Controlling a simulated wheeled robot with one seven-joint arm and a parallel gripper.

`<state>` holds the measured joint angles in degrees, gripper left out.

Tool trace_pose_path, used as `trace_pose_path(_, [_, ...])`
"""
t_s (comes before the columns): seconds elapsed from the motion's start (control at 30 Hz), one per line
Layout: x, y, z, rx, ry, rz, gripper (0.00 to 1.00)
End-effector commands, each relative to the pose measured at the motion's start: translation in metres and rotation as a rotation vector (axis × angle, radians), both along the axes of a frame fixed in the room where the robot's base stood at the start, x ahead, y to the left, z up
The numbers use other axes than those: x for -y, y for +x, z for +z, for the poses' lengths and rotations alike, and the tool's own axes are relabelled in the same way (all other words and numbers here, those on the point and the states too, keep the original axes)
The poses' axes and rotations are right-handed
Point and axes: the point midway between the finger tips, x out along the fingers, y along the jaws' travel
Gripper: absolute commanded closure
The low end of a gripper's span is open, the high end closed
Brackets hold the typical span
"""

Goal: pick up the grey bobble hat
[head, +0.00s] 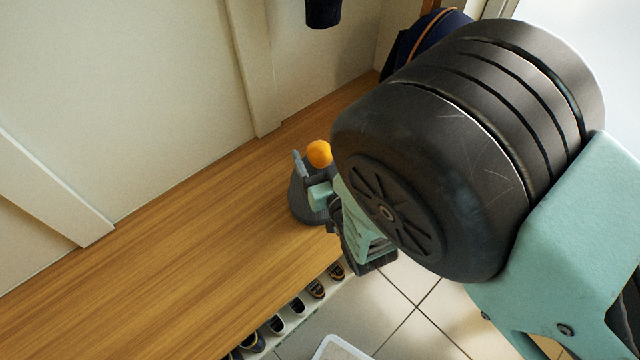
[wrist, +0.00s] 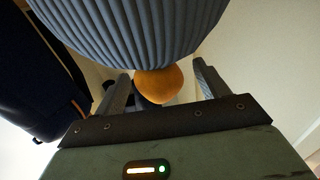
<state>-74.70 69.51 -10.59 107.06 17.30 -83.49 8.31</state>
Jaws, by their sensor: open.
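The grey bobble hat (head: 303,207) stands on the wooden bench top, with its orange bobble (head: 319,154) uppermost. In the wrist view its grey ribbed knit (wrist: 130,30) fills the top of the picture, and the orange bobble shows below it. My gripper (wrist: 161,74) is open, with one finger on each side of the bobble and visible gaps between. In the head view my gripper (head: 309,180) is at the hat's upper part. My own arm hides the area to its right, and I cannot tell whether a finger touches the knit.
The wooden bench top (head: 150,270) is clear to the left of the hat. Several shoes (head: 298,305) sit in cubbies below its front edge. A dark blue item (head: 405,45) stands at the back right, and another dark item (head: 323,12) hangs by the wall. A pale-rimmed mat (head: 342,348) lies on the tiles.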

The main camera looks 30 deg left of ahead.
Motion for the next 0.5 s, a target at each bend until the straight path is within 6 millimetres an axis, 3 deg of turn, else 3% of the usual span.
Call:
trace_pose_path(0.2, [-0.019, 0.015, 0.000, 0.001, 0.001, 0.001, 0.27])
trace_pose_path(0.43, [-0.020, 0.015, 0.000, -0.001, 0.000, 0.001, 0.27])
trace_pose_path(0.47, [-0.020, 0.015, 0.000, -0.001, 0.000, 0.001, 0.29])
trace_pose_path(0.5, [-0.020, 0.015, 0.000, -0.001, 0.000, 0.001, 0.41])
